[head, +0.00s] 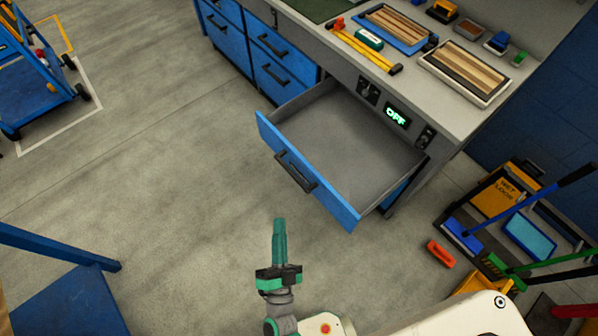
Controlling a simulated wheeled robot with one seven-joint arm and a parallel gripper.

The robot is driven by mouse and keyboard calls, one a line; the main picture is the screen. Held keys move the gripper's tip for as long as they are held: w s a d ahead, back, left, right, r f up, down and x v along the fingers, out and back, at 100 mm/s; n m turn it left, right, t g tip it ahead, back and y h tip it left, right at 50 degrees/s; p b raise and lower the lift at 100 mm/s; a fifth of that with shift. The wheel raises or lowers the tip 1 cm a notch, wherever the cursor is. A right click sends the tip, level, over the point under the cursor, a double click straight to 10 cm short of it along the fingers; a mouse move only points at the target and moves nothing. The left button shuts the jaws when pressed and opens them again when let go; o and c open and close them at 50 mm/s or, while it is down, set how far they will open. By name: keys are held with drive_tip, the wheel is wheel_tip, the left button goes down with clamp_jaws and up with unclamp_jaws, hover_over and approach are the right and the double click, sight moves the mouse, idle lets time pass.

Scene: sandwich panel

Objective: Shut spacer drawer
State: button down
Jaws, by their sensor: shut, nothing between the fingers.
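The drawer (345,140) is pulled far out from under the workbench, and its grey inside looks empty. Its blue front (320,185) faces the lower left and carries a dark bar handle (296,172). My gripper (280,222), with green fingers, is shut and empty. In the picture it is below the drawer front, a short way from the handle, and appears apart from it. I cannot tell its exact height against the drawer.
The workbench (400,84) holds trays of wooden strips and tools. Shut blue drawers (268,55) are to the left. A cleaning cart (510,215) and a red block (440,253) are at right. A blue trolley (35,75) stands far left. The floor left of the drawer is clear.

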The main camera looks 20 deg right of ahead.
drive_tip(key=w+d+f+m+g+h, duration=0.3)
drive_tip(key=w+f+m+g+h, duration=0.4)
drive_tip(key=w+m+h, duration=0.4)
drive_tip(key=m+g, duration=0.7)
drive_tip(key=m, duration=0.1)
approach(306, 167)
drive_tip(key=shift+y, duration=0.3)
drive_tip(key=x, duration=0.6)
drive_tip(key=shift+d+r, duration=0.25)
drive_tip(key=shift+r, duration=0.05)
